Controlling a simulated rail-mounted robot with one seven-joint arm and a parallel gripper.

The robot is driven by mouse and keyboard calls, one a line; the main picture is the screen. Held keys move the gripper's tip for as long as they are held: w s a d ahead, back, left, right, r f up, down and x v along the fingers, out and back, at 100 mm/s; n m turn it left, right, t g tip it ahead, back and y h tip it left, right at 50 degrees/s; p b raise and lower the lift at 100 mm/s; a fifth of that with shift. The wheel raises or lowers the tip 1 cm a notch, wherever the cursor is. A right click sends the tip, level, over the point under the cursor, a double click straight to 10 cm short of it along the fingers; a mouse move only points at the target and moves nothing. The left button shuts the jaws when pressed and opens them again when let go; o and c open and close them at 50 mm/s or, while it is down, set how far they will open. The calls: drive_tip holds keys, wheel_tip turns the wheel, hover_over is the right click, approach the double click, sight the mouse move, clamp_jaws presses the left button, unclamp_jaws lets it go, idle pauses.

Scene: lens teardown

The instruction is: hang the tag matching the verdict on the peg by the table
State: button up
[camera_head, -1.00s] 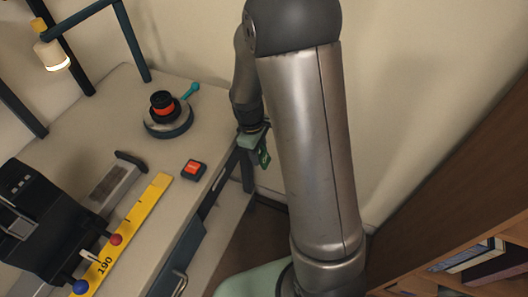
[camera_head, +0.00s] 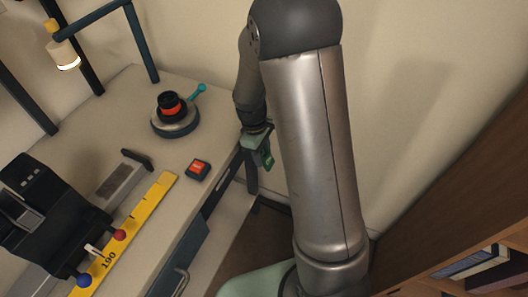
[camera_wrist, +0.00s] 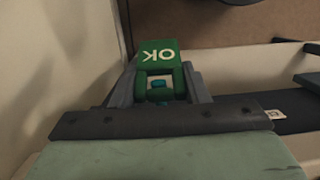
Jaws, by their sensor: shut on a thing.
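My gripper (camera_head: 257,140) is at the far right edge of the table (camera_head: 125,95), close to the wall. It is shut on a green tag (camera_head: 267,160), which hangs just outside the table edge. In the wrist view the tag (camera_wrist: 158,50) shows the letters OK, upside down, between the two fingers of my gripper (camera_wrist: 160,88). Small teal parts (camera_wrist: 158,92) show in an opening below the letters; I cannot tell whether they are the peg. A red-topped piece (camera_head: 198,168) lies on the table near its right edge.
A round dark fixture (camera_head: 175,122) with a black and orange ring and a teal lever stands on the table. A yellow ruler (camera_head: 140,218), a black device (camera_head: 45,210) and a lamp (camera_head: 64,55) are further left. A wooden shelf (camera_head: 470,200) stands at right.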

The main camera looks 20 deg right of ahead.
drive_tip(key=shift+w+a+f+t, duration=0.1)
drive_tip(key=shift+w+a+t, duration=0.2)
drive_tip(key=shift+w+a, duration=0.55)
drive_tip(key=o, duration=1)
drive_tip(key=shift+s+a, duration=0.1)
drive_tip(key=shift+s, duration=0.05)
drive_tip(key=shift+o, duration=0.2)
wheel_tip(320, 180, up, 16)
drive_tip(key=p, duration=0.2)
drive_tip(key=s+r+m+p, duration=0.4)
drive_tip(key=s, duration=0.6)
drive_tip(key=s+r+m+t+y+p, duration=0.1)
drive_tip(key=s+r+m+p, duration=0.3)
drive_tip(key=s, duration=0.5)
drive_tip(key=shift+s+r+m+y, duration=0.3)
drive_tip(key=shift+s+r+m, duration=0.1)
drive_tip(key=shift+r+m, duration=0.1)
